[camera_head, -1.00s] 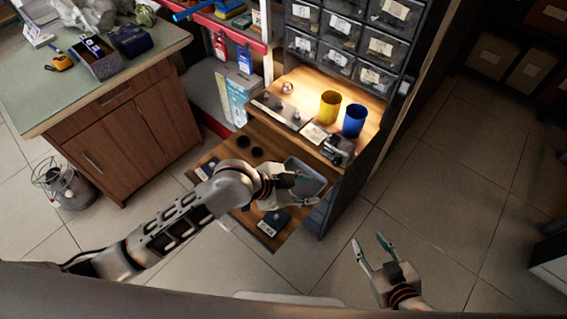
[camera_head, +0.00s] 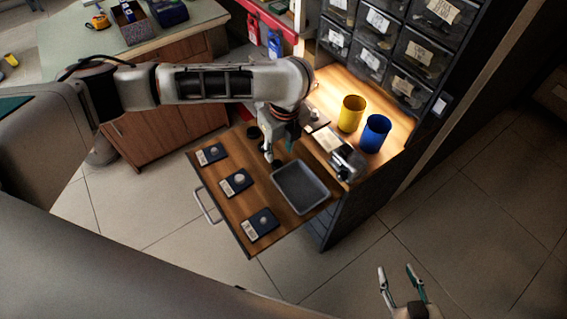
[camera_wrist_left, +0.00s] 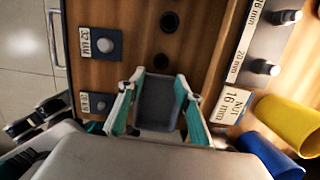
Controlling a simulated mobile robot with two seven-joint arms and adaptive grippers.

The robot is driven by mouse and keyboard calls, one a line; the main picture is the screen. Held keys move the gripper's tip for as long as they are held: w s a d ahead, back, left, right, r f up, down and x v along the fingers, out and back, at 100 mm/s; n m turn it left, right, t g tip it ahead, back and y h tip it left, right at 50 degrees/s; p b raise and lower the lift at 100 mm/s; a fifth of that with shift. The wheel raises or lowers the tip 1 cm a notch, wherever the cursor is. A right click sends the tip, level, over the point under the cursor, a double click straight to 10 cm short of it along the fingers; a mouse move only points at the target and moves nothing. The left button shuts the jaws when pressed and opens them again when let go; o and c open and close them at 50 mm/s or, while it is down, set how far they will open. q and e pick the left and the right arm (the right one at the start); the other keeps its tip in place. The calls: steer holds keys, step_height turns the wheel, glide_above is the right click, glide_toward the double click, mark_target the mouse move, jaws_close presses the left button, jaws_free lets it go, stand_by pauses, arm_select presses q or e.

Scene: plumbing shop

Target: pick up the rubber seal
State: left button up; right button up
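Two small black round pieces, which look like rubber seals, lie on the wooden pull-out drawer: one farther seal (camera_wrist_left: 168,22) and one nearer seal (camera_wrist_left: 163,60) in the left wrist view. In the head view one seal (camera_head: 252,132) shows just left of my left gripper (camera_head: 279,150); the other is hidden by the gripper. My left gripper points down over the drawer. In the wrist view its two teal fingers (camera_wrist_left: 160,77) are spread and empty, with the nearer seal just beyond the tips. My right gripper (camera_head: 397,269) is open and empty over the floor.
A grey tray (camera_head: 322,198) sits on the drawer (camera_head: 216,186) beside several dark labelled pads with round parts, such as one pad (camera_head: 236,182). On the shelf behind stand a yellow cup (camera_head: 351,114), a blue cup (camera_head: 375,133) and a metal device (camera_head: 347,162). Drawer bins rise above.

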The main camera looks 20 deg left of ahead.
mark_target(275, 161)
arm_select(q)
steer(key=f, duration=0.1)
steer(key=f+b, duration=0.1)
steer(key=shift+a+f, duration=0.3)
steer(key=shift+f, duration=0.1)
steer(key=shift+w+a+f+b, duration=0.1)
steer(key=shift+f+b, duration=0.3)
steer(key=shift+f, duration=0.05)
steer(key=f, duration=0.1)
steer(key=f+b, duration=0.2)
steer(key=shift+a+f, duration=0.35)
steer(key=shift+f, duration=0.05)
steer(key=shift+w+f, duration=0.2)
steer(key=shift+f, duration=0.05)
steer(key=shift+r, duration=0.2)
steer(key=c, duration=0.5)
steer(key=shift+c, duration=0.2)
arm_select(e)
steer(key=shift+s+a+f, duration=0.1)
steer(key=shift+a+f, duration=0.4)
steer(key=shift+a, duration=0.25)
